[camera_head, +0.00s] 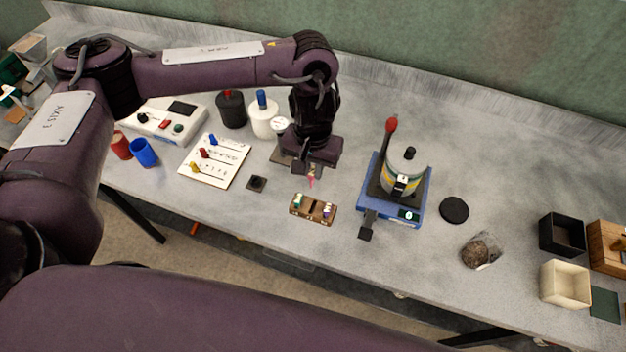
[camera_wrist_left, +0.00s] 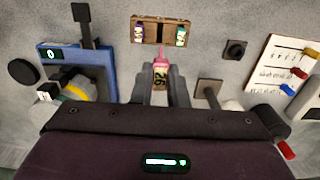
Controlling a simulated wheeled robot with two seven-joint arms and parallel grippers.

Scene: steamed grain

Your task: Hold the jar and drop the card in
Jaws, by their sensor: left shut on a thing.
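My left gripper (camera_head: 311,172) is shut on a small pink-topped bottle (camera_wrist_left: 160,61) with a dark-marked label, and holds it above the bench. It points down just behind a small wooden rack (camera_head: 313,214) with a green-labelled vial (camera_wrist_left: 181,36) and a purple-labelled vial (camera_wrist_left: 138,34) at its ends; the rack's middle looks empty. I cannot make out a loose card for a jar. My right gripper is not in view.
A white board (camera_head: 214,166) with coloured pegs lies left of the rack. White and dark bottles (camera_head: 231,108) and a white device (camera_head: 165,127) stand behind. A black disc (camera_head: 454,210), a brown lump (camera_head: 480,252) and open boxes (camera_head: 565,284) are at right.

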